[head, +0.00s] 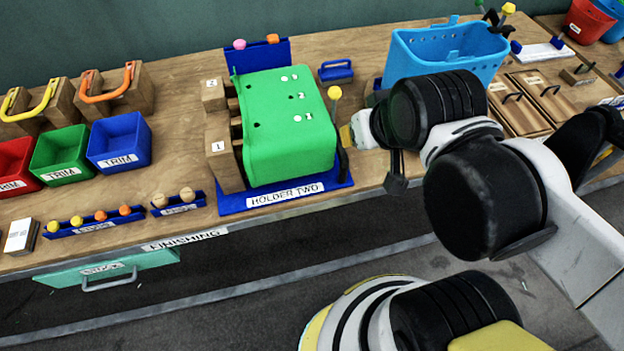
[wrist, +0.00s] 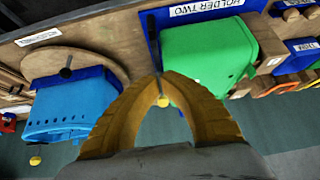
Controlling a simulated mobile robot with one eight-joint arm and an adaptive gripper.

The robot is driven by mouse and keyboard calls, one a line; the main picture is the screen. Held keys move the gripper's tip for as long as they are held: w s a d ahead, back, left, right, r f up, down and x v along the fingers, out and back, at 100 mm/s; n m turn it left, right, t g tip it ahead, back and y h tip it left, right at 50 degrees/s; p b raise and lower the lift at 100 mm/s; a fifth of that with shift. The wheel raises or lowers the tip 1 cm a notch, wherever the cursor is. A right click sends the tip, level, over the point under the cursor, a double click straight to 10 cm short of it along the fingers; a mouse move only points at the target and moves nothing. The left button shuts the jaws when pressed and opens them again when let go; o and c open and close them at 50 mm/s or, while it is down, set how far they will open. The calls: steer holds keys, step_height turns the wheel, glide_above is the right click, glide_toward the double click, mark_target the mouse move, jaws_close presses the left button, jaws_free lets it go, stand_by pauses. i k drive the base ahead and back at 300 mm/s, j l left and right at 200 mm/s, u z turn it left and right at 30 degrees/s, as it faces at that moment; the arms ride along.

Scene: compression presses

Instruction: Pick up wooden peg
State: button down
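Two plain wooden-coloured round-topped pegs (head: 173,198) stand in a small blue rack (head: 180,207) on the bench, left of the green block. The wrist view does not clearly show them. My gripper (head: 349,133) is right of the green block and well away from these pegs; my arm partly hides it in the head view. In the wrist view, its yellow fingers (wrist: 160,78) curve together at the tips, with no peg between them. A yellow ball knob (wrist: 163,101) on a dark rod appears in the gap; I cannot tell whether it touches the fingers.
The green block (head: 290,125) sits on the blue holder-two base (head: 235,203). Another blue rack (head: 97,224) holds yellow and orange pegs. Red, green and blue (head: 118,142) trim bins stand behind at left. A light-blue basket (head: 440,50) stands at the back right.

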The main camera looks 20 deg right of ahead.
mark_target(161, 200)
steer(key=u, duration=1.45)
